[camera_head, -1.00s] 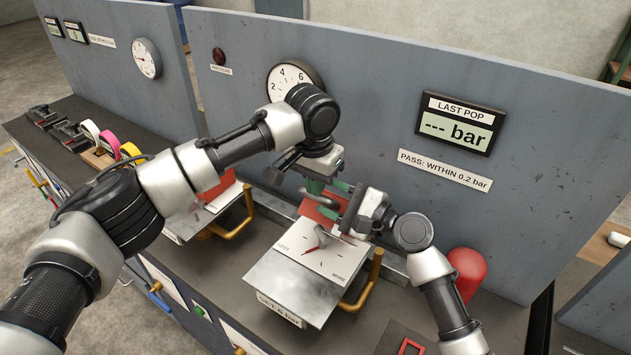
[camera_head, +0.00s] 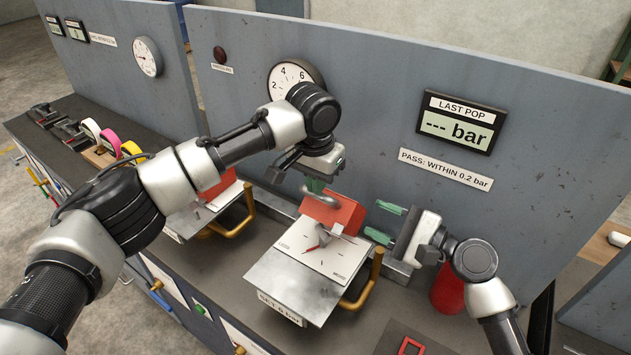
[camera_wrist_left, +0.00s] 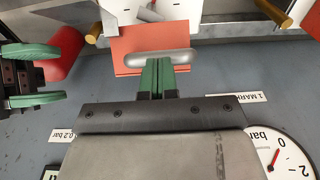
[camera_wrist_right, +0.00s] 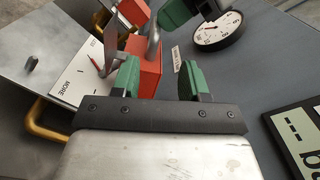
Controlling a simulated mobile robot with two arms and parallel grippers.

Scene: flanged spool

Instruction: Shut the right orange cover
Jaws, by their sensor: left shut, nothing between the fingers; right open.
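The right orange cover (camera_head: 345,214) stands raised at the back of a white dial plate (camera_head: 322,250). Its grey bar handle (camera_head: 316,200) is on its upper part. My left gripper (camera_head: 315,185) is shut and empty just behind and above the cover. In the left wrist view its green fingertips (camera_wrist_left: 157,66) overlap the handle (camera_wrist_left: 158,58); whether they touch is unclear. My right gripper (camera_head: 373,219) is open and empty, to the right of the cover, fingers pointing left. The right wrist view shows the cover (camera_wrist_right: 146,75) beyond its fingers, apart from them.
A yellow rail (camera_head: 368,285) runs along the plate's right side. A red cylinder (camera_head: 446,294) stands behind my right arm. Another orange cover (camera_head: 222,187) stands at a second station to the left. The grey back panel (camera_head: 375,110) with a round gauge (camera_head: 296,82) rises behind.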

